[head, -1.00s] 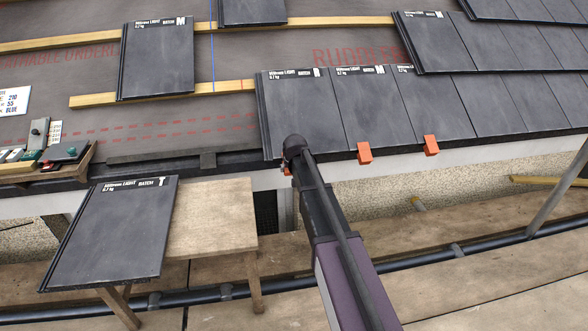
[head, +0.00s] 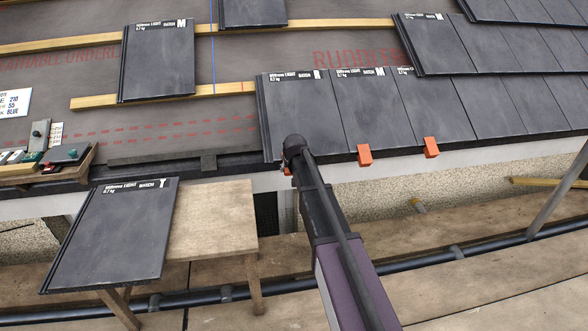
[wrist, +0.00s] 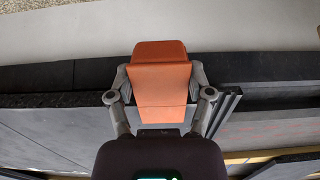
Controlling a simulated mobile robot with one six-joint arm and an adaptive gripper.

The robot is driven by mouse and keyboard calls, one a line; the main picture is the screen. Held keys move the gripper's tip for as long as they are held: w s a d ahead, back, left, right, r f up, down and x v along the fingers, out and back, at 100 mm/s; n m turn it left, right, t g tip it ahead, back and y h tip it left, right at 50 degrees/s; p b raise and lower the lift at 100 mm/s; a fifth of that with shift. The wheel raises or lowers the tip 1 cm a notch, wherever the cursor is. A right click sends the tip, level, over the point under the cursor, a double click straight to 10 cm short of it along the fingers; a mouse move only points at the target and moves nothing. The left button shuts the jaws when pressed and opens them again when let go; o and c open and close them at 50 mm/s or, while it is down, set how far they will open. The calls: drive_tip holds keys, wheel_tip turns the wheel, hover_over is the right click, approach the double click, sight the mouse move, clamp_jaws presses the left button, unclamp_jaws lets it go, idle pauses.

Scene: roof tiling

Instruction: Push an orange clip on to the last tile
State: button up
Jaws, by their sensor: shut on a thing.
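In the wrist view my gripper (wrist: 160,100) is shut on an orange clip (wrist: 160,80), one finger on each side of it. The clip is at the lower edge of the dark last tile (head: 300,115), the leftmost of the eaves row in the head view. I cannot tell whether the clip is fully seated on the tile. In the head view my arm hides most of the gripper, and only a sliver of orange shows beside it. Two other orange clips (head: 365,155) and (head: 431,147) sit on the lower edge of the row, to the right.
A loose tile (head: 110,235) lies on a wooden bench (head: 212,225) at the lower left. A tray (head: 85,170) with small items stands at the left on the eaves. Another tile (head: 158,60) lies on the battens above. A scaffold pole (head: 560,190) stands at the right.

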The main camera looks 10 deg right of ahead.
drive_tip(key=shift+w, duration=0.1)
drive_tip(key=o, duration=1.3)
drive_tip(key=shift+r, duration=0.15)
drive_tip(key=shift+p+v, duration=3)
drive_tip(key=shift+v, duration=0.45)
drive_tip(key=s+d+g+p, duration=0.1)
drive_tip(key=s+g+p, duration=0.4)
drive_tip(key=s, duration=2.7)
drive_tip(key=shift+g, duration=0.6)
drive_tip(key=r+p, duration=1.8)
drive_tip(key=r, duration=0.1)
drive_tip(key=r+p, duration=1.8)
drive_tip(key=r, duration=0.1)
drive_tip(key=shift+w+d+r+p, duration=0.2)
drive_tip(key=shift+w+r+p, duration=0.05)
drive_tip(key=shift+r+p, duration=0.1)
